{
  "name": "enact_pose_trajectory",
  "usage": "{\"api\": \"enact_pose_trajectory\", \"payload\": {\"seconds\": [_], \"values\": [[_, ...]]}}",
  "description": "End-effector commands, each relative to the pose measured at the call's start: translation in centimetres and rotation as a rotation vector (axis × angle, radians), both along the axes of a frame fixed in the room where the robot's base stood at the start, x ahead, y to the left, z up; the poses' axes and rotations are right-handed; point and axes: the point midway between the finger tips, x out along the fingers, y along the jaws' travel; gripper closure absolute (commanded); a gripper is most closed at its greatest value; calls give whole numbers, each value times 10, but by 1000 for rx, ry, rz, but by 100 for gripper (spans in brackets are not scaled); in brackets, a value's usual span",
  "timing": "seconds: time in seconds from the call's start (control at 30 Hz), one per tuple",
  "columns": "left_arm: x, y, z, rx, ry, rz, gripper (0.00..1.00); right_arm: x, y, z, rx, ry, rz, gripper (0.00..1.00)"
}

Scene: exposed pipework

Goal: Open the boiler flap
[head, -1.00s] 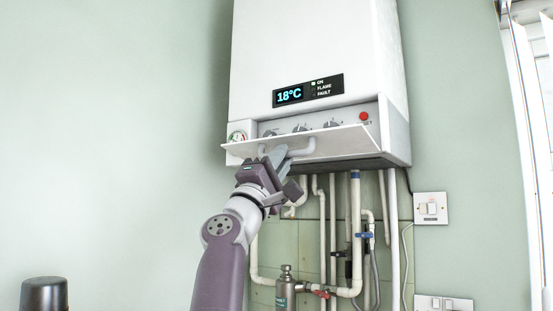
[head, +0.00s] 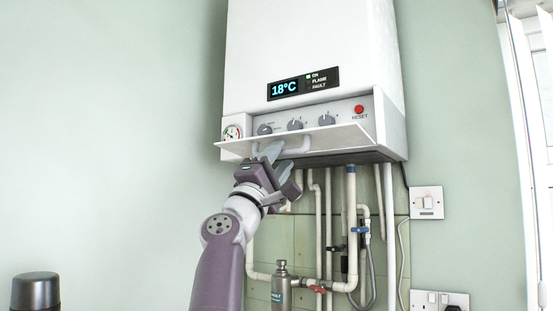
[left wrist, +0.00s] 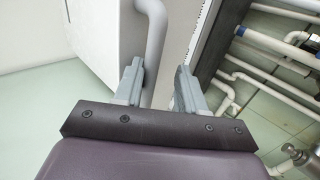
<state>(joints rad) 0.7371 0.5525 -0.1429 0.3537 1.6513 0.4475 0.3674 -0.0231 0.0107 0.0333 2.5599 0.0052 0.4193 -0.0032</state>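The boiler flap (head: 330,138) is a white panel below the display on the white boiler (head: 310,45). It is tilted outward and down, with the control knobs (head: 295,125) showing above it. Its light tubular handle (head: 297,148) is on the underside. My left gripper (head: 272,153) is under the flap at the handle's left part. In the left wrist view, the grey handle (left wrist: 154,45) runs down between the two separated fingers, closer to the left one; a gap shows beside the right finger. Whether it touches a finger is unclear. My right gripper is not in view.
White pipes with valves (head: 351,210) run down the wall below the boiler, just right of my left gripper. A wall switch (head: 427,202) and sockets (head: 440,301) are at the right. A dark cylinder (head: 35,291) stands at lower left. The left wall area is clear.

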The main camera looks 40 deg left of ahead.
Motion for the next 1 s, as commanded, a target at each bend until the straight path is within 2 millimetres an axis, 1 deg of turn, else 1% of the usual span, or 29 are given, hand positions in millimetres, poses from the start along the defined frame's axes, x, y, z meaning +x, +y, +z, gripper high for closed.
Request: {"api": "enact_pose_trajectory", "payload": {"seconds": [0.17,0.27,0.37,0.4,0.5,0.6,0.7,0.8,1.0], "values": [[-2,-1,0,1,-3,1,60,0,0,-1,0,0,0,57],[-7,-1,-9,2,-4,1,60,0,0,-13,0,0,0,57],[-21,-3,-29,4,-5,4,60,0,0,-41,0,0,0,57],[-29,-4,-38,4,-5,4,60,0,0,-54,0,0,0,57],[-49,-6,-58,3,-5,5,60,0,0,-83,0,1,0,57],[-67,-8,-74,3,-4,5,60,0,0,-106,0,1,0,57],[-82,-10,-83,2,-3,3,60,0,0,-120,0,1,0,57],[-91,-11,-87,2,-4,1,60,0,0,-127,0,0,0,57],[-94,-12,-85,0,-3,-1,60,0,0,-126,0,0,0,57]]}}
